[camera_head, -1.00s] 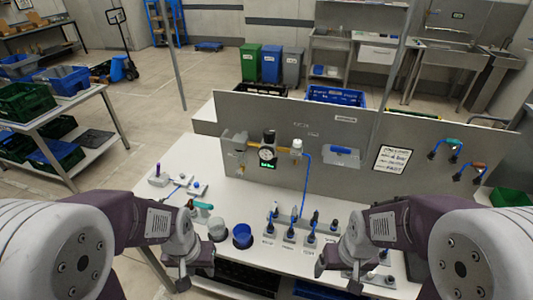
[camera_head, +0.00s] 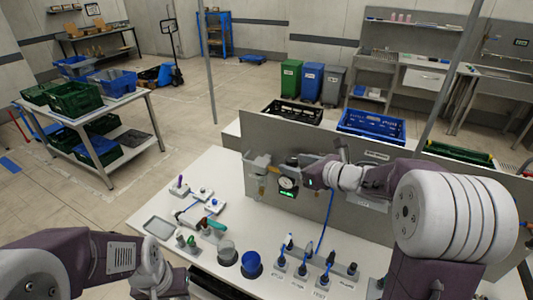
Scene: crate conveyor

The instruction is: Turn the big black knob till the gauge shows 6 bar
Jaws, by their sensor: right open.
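The round white-faced gauge (camera_head: 287,184), with a small green display under it, is on the grey upright panel. Its reading is too small to make out. The big black knob, seen above the gauge earlier, is not clearly visible now, with my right gripper in front of that spot. My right gripper (camera_head: 308,172) is open, just right of the gauge, its arm reaching in from the right. I cannot tell whether it touches the knob. My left gripper (camera_head: 158,286) is low at the front left, over the bench's front edge; its jaws are not clear.
Several blue-and-black plugs stand at the front right. A blue hose (camera_head: 326,222) runs down the panel.

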